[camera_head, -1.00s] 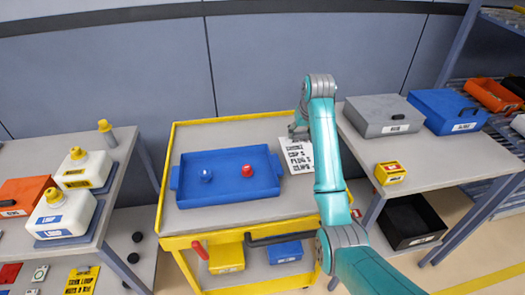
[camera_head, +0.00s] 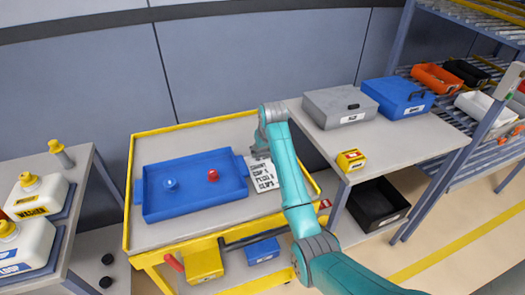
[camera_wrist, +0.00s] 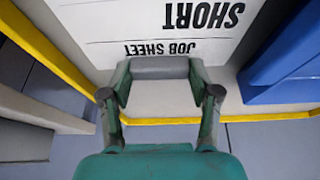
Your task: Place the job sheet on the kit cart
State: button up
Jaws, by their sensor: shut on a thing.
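The job sheet (camera_head: 262,187) is white with bold black text. It is over the right part of the kit cart's grey top (camera_head: 185,232), just right of the blue tray (camera_head: 195,204). My gripper (camera_head: 259,152) is at the sheet's far edge. In the wrist view the sheet (camera_wrist: 110,25) shows upside down, and my gripper (camera_wrist: 160,68) is shut on its header edge. The cart's yellow rim (camera_wrist: 160,121) runs behind the gripper. I cannot tell whether the sheet lies flat on the cart or is slightly above it.
The tray holds a blue cap (camera_head: 171,184) and a red cap (camera_head: 213,175). A right-hand table bears a grey case (camera_head: 340,107), a blue case (camera_head: 397,96) and a small yellow box (camera_head: 350,160). White jugs (camera_head: 38,195) stand on a left table. The cart's front strip is clear.

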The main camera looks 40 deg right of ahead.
aim_at(267, 164)
jog(key=o, duration=1.2)
jog(key=shift+c, duration=0.2)
jog(key=v, duration=1.2)
